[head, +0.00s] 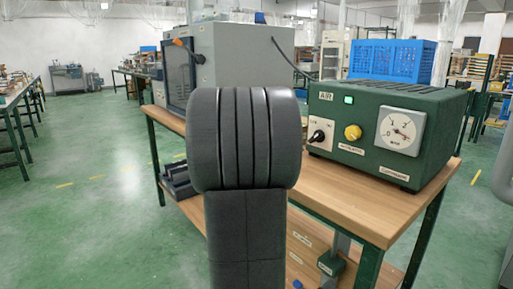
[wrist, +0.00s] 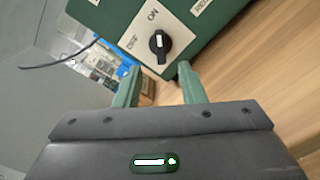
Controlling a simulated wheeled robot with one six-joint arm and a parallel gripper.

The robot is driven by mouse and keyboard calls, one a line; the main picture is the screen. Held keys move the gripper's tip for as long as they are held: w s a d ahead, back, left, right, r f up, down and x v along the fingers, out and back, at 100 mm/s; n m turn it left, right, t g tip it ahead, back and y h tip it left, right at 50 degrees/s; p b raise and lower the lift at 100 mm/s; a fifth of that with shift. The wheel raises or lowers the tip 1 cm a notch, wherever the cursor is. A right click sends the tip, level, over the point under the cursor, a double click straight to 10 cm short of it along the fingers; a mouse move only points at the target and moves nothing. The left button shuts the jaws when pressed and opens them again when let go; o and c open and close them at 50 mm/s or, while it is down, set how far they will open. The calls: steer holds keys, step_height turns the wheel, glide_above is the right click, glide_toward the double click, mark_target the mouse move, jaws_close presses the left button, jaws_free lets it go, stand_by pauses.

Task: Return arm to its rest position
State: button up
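My gripper (wrist: 158,68) shows in the wrist view with its two green fingers apart and nothing held between them. Beyond the fingertips is a black rotary switch (wrist: 159,43) on a white ON/OFF plate, at the front of a green control box (wrist: 100,17). I cannot tell how far the tips are from it. In the head view the green box (head: 420,108) stands on the bench, with the same black switch (head: 318,137) at its left. My dark arm link fills the middle there and hides part of the bench; my gripper is hidden.
The box has a lit green lamp (head: 348,99), a yellow knob (head: 352,132) and a gauge (head: 401,129). A grey machine (head: 245,55) stands on the wooden bench (head: 375,212) to the left, a blue crate (head: 393,59) behind. Green floor (head: 90,215) is clear at left.

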mark_target(315, 137)
steer(key=b+x, duration=0.1)
steer(key=x, duration=0.9)
steer(key=shift+b, duration=0.4)
steer(key=shift+w, duration=0.1)
